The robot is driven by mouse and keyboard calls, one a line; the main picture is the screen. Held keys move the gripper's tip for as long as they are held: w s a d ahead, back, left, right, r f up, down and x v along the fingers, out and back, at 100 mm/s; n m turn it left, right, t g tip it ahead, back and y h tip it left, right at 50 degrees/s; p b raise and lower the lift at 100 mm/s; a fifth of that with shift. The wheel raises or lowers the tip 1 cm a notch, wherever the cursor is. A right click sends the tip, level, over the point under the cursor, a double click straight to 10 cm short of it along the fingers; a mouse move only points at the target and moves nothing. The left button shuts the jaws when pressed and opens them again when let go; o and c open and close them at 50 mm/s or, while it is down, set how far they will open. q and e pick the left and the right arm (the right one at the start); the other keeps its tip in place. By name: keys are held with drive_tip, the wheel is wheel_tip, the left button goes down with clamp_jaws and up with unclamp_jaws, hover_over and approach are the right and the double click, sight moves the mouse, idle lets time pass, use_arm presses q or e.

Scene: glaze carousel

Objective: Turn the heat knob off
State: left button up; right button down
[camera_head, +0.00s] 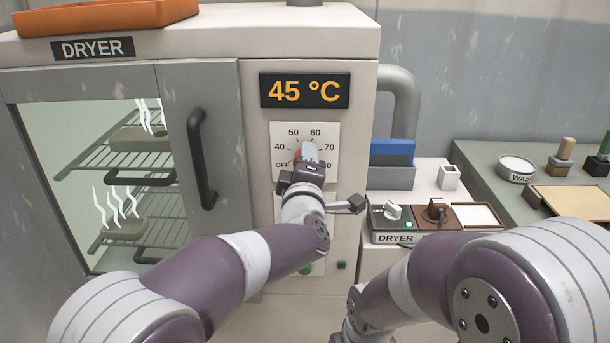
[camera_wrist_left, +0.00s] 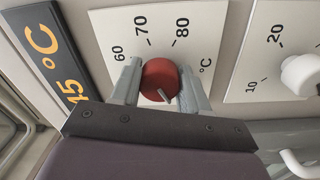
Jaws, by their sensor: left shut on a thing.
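The heat knob is a red round knob (camera_wrist_left: 160,80) on a white dial plate with a temperature scale. In the head view its plate (camera_head: 328,134) reads OFF, 40, 50, 60 and 70 around the knob, and a little red shows beside the fingers. My left gripper (camera_head: 309,152) is shut on the knob. The wrist view shows its fingers (camera_wrist_left: 155,83) on either side of it. The knob's pale mark points to the lower right there; the scale on that side is hidden. The dryer's display (camera_head: 305,91) reads 45 °C. My right gripper is out of view.
A second dial with a white knob (camera_wrist_left: 301,75) sits beside the heat dial. The dryer door (camera_head: 172,160) is shut, its black handle (camera_head: 202,158) left of my arm. A grey box with a white switch (camera_head: 393,211), labelled DRYER, stands to the right.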

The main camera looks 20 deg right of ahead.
use_arm(q)
drive_tip(key=shift+f+n+b, duration=0.25)
drive_tip(key=shift+n+b, duration=0.1)
drive_tip(key=shift+n, duration=0.15)
drive_tip(key=o, duration=1.1)
drive_tip(key=shift+r, duration=0.15)
drive_tip(key=shift+c, duration=0.2)
drive_tip(key=v, duration=1.2)
drive_tip(key=shift+s+b, duration=0.4)
drive_tip(key=shift+b, duration=0.05)
